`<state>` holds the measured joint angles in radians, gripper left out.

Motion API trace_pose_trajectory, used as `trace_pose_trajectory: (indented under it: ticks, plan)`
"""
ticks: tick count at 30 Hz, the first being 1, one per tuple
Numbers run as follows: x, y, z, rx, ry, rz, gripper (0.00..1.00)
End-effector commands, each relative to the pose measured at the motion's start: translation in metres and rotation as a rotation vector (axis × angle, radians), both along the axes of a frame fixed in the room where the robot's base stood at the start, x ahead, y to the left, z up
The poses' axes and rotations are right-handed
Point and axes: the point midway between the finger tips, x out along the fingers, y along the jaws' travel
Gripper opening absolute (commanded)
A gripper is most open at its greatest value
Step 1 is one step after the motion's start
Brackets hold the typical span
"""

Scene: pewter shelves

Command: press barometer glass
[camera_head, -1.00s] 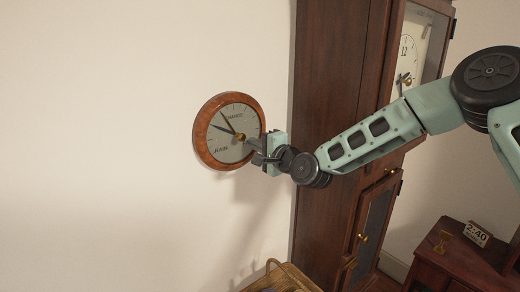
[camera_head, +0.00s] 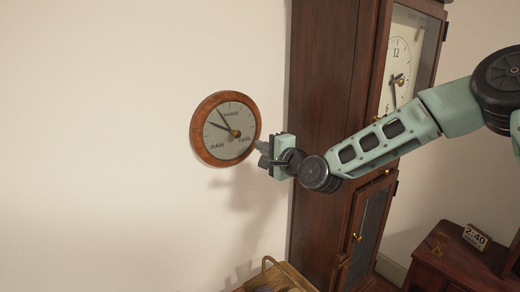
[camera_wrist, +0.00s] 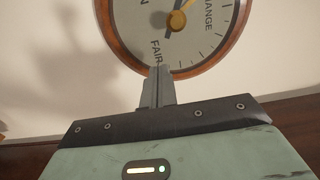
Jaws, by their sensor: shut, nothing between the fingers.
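The round barometer (camera_head: 225,145) hangs on the pale wall. It has a reddish wooden rim, a grey dial marked RAIN, CHANGE and FAIR, a brass centre knob and two hands. In the wrist view its dial (camera_wrist: 200,42) fills the upper middle, with the top cut off. My gripper (camera_head: 258,147) is shut and empty, with its narrow fingers at the barometer's lower right rim. In the wrist view the fingertips (camera_wrist: 158,75) overlap the rim just below FAIR. I see no clear contact, and the exact gap to the glass cannot be told.
A tall dark wooden clock case (camera_head: 325,100) stands close to the right, behind my arm. A wooden piece with a handle (camera_head: 275,277) is at the bottom. The wall left of the barometer is bare.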

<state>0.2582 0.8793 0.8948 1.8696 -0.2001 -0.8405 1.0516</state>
Motion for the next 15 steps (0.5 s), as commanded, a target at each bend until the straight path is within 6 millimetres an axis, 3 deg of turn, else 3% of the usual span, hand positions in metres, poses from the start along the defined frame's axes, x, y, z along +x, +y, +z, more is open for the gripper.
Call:
trace_pose_trajectory:
  ticks: [15]
  plan:
    - [-0.060,-0.042,-0.002,-0.002,-0.001,-0.002,0.00]
